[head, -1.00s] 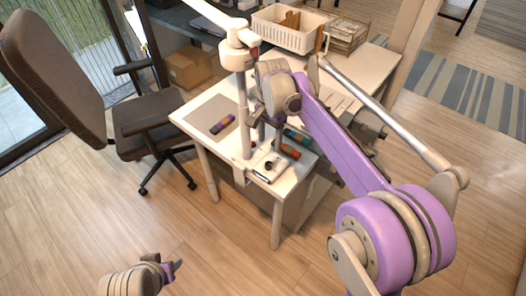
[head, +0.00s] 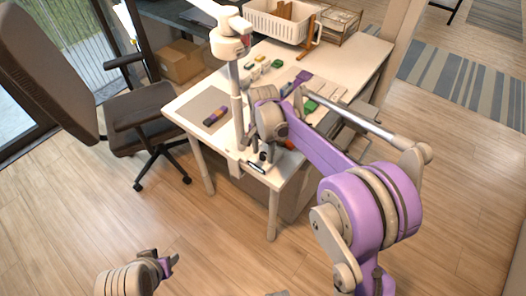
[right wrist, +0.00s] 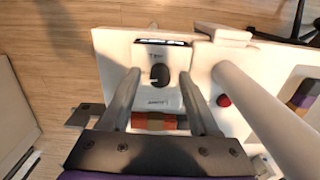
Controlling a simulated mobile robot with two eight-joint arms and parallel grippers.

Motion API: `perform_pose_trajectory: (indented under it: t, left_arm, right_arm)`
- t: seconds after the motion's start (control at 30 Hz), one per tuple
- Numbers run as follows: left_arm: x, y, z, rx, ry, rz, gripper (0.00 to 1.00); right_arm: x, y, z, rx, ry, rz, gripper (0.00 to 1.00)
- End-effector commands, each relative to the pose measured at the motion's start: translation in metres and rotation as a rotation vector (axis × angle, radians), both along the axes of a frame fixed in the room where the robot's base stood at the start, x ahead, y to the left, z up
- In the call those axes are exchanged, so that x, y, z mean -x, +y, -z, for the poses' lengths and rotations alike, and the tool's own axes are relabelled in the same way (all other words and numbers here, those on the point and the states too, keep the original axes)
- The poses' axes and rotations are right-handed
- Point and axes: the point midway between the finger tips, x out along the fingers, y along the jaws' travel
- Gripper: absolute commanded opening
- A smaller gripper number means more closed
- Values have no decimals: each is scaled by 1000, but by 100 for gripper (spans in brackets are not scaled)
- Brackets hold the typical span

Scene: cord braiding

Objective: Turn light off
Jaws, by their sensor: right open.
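A white lamp (head: 237,100) stands at the table's front edge; its post (right wrist: 262,105) crosses the right wrist view. A small white control box with a black knob (right wrist: 159,74) sits at the edge; the knob also shows in the head view (head: 263,156). A red button (right wrist: 223,100) is beside the post's foot. My right gripper (right wrist: 158,78) is open, its two fingers on either side of the knob and apart from each other; whether they touch the box I cannot tell. My left gripper (head: 167,265) is low at the left, away from the table.
The white table (head: 345,60) carries a white basket (head: 275,25), a grey mat (head: 190,105) with a colored cord bundle (head: 216,115), and several small colored items. A red-orange roll (right wrist: 155,122) lies near my right fingers. A dark office chair (head: 150,115) stands left.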

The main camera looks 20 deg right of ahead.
Motion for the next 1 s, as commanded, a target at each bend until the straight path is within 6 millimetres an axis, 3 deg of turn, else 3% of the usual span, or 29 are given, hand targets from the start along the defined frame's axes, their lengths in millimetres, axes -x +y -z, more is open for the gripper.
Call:
perform_pose_trajectory:
  t: [0.1,0.4,0.47,1.0]
  left_arm:
    - [0,0,0,0,0,0,50]
    - [0,0,0,0,0,0,50]
    - [0,0,0,0,0,0,50]
    - [0,0,1,0,0,0,50]
  right_arm:
    - [0,0,0,0,0,0,62]
    - [0,0,0,0,0,0,8]
    - [0,0,0,0,0,0,0]
    - [0,0,0,0,0,-94,0]
